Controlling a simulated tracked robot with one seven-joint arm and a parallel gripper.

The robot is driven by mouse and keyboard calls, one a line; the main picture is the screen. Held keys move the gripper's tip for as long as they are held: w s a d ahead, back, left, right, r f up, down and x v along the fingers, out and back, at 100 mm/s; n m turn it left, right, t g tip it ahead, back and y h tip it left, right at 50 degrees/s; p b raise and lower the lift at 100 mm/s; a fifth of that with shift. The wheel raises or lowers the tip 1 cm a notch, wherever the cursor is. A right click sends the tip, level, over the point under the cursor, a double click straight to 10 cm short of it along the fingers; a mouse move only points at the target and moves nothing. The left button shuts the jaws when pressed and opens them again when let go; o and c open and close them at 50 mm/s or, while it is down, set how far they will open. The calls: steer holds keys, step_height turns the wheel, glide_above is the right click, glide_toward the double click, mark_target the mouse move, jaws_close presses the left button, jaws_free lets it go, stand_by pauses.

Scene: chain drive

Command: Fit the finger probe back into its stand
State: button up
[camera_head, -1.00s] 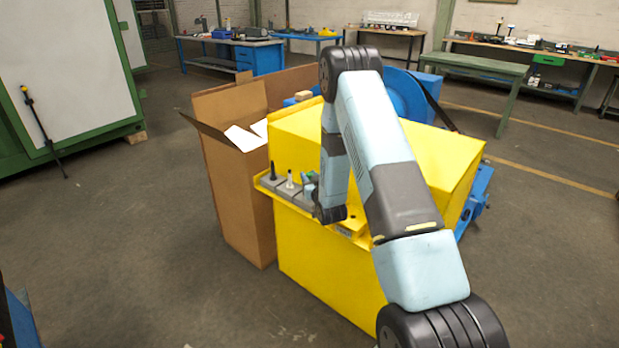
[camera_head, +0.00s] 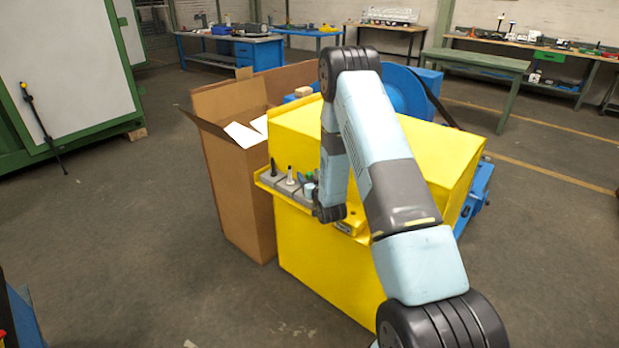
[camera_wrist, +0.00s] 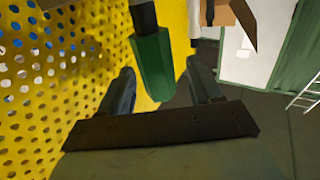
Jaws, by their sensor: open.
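A green, faceted handle with a dark shaft (camera_wrist: 153,65) hangs in the wrist view, between and just ahead of my fingers. I cannot tell for certain whether it is the finger probe. My gripper (camera_wrist: 162,86) is open, with one finger on each side of the handle and gaps showing. In the head view my gripper end (camera_head: 309,190) is at the yellow ledge, partly hidden by my wrist. On the ledge, grey holders (camera_head: 281,187) carry a black upright tool (camera_head: 273,168) and a pale one (camera_head: 290,177). A small green part (camera_head: 309,175) shows beside my gripper. The probe's stand cannot be singled out.
The yellow cabinet (camera_head: 320,270) stands under the ledge, and a perforated yellow panel (camera_wrist: 40,80) is close on the left in the wrist view. An open cardboard box (camera_head: 235,200) stands left of the cabinet.

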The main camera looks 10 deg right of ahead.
steer(key=s+d, duration=0.1)
steer(key=s, duration=1.2)
steer(key=shift+s+d, duration=0.15)
steer(key=shift+s, duration=0.2)
steer(key=w+r+g, duration=0.3)
steer(key=r, duration=0.8)
steer(key=s+r+g+h, duration=0.25)
steer(key=s+r, duration=0.35)
steer(key=r, duration=0.7)
steer(key=s+r+g, duration=0.3)
steer(key=s+r, duration=0.3)
steer(key=s, duration=1)
steer(key=s+a+r+m+g, duration=0.1)
steer(key=s+r+g, duration=0.3)
steer(key=s, duration=1.2)
step_height(320, 180, up, 3)
steer(key=shift+a+f+y, duration=0.1)
steer(key=shift+a+y, duration=0.1)
steer(key=shift+y, duration=0.25)
